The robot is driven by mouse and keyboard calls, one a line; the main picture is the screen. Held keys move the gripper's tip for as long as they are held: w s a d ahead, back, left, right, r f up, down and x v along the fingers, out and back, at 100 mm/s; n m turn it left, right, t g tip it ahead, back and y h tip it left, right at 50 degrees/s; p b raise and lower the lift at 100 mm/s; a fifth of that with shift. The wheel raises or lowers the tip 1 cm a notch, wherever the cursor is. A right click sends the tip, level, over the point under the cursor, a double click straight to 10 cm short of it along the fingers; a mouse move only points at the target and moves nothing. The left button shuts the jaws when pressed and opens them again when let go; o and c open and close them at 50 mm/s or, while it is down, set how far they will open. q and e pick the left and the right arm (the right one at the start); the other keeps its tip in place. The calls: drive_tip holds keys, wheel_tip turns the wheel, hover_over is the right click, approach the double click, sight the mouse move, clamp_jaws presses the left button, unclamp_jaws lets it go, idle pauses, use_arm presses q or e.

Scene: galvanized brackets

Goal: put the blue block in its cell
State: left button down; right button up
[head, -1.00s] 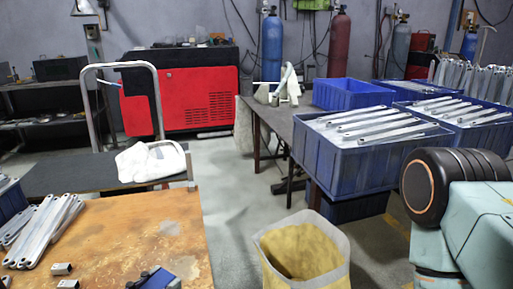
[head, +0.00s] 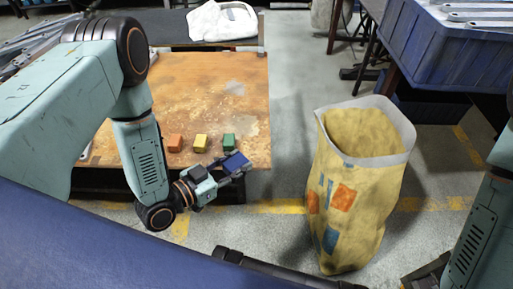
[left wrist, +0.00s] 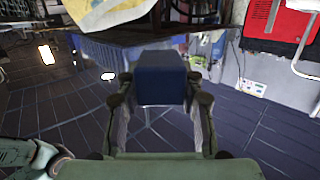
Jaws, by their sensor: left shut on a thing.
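The blue block (head: 237,161) is held in my left gripper (head: 232,172), just off the front right corner of the wooden table (head: 190,85). In the left wrist view the blue block (left wrist: 162,78) sits between the two fingers, which are shut on its sides. An orange block (head: 175,143), a yellow block (head: 200,143) and a green block (head: 229,142) stand in a row near the table's front edge. I cannot make out a cell for the blue block. My right arm shows only in part at the right edge; its gripper is not in view.
A yellow sack (head: 360,190) with an open top stands on the floor right of the table. A blue crate (head: 462,60) with metal brackets stands at the upper right. A white cloth (head: 222,22) lies behind the table. The table's middle is clear.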

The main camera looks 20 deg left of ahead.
sight(256, 146)
use_arm(q)
drive_tip(key=w+f+n+y, duration=0.1)
drive_tip(key=w+f, duration=0.2)
drive_tip(key=w, duration=0.1)
drive_tip(key=w+f+n+t+y+b, duration=0.1)
drive_tip(key=w+f+y, duration=0.1)
drive_tip(key=w+f, duration=0.1)
drive_tip(key=w+d+f+n+t+y+b, duration=0.1)
drive_tip(key=w+f+y, duration=0.1)
drive_tip(key=w, duration=0.4)
drive_tip(key=shift+d+f+n, duration=0.1)
drive_tip(key=shift+f+n, duration=0.3)
drive_tip(key=w+a+r+n+y, duration=0.2)
drive_tip(key=w+r+n+y, duration=0.1)
drive_tip(key=w+n+y, duration=0.2)
drive_tip(key=w+y, duration=0.2)
drive_tip(key=w, duration=0.1)
drive_tip(key=shift+w+a+n+y, duration=0.15)
drive_tip(key=shift+w+n+y, duration=0.15)
drive_tip(key=shift+w+y, duration=0.1)
wheel_tip(256, 146, down, 10)
drive_tip(key=b, duration=0.5)
drive_tip(key=shift+r, duration=0.25)
drive_tip(key=shift+s, duration=0.1)
